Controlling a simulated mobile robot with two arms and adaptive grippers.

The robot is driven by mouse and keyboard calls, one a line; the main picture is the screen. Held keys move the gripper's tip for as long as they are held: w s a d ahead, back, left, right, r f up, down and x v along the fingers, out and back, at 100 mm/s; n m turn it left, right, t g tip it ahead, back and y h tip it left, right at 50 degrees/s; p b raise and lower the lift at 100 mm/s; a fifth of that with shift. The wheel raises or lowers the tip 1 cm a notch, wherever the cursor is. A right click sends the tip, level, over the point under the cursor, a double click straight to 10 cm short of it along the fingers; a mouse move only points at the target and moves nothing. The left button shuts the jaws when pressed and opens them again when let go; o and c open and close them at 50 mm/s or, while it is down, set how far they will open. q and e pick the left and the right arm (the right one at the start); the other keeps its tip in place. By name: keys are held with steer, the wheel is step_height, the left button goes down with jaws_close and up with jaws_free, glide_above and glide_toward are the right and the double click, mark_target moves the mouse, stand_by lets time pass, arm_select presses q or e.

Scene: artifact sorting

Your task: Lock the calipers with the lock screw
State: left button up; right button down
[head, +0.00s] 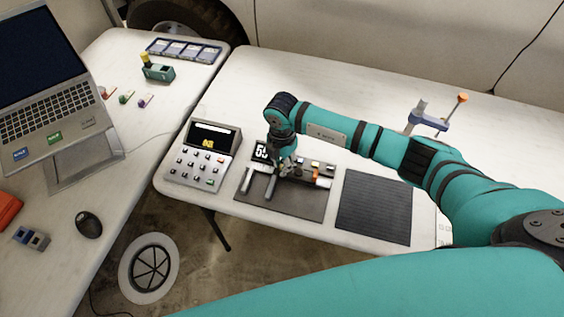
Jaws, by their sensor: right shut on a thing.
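The calipers (271,187) lie on a dark grey mat (288,205) near the front edge of the table, with their grey jaws toward the left of the mat. My right gripper (283,170) points down over the middle of the calipers and is shut on a part of them. The gripper hides that part, and I cannot make out the lock screw. A small black display (262,151) with white digits stands just behind the calipers. My left gripper is not in view.
A keypad device (203,155) stands left of the mat, and a black ribbed mat (374,207) lies to its right. A blue-grey stand with an orange knob (431,121) is behind my right arm. A laptop (45,95) is on the left table.

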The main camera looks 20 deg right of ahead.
steer(key=shift+w+r, duration=0.1)
steer(key=c, duration=1.2)
jaws_free()
steer(key=shift+r, duration=3.95)
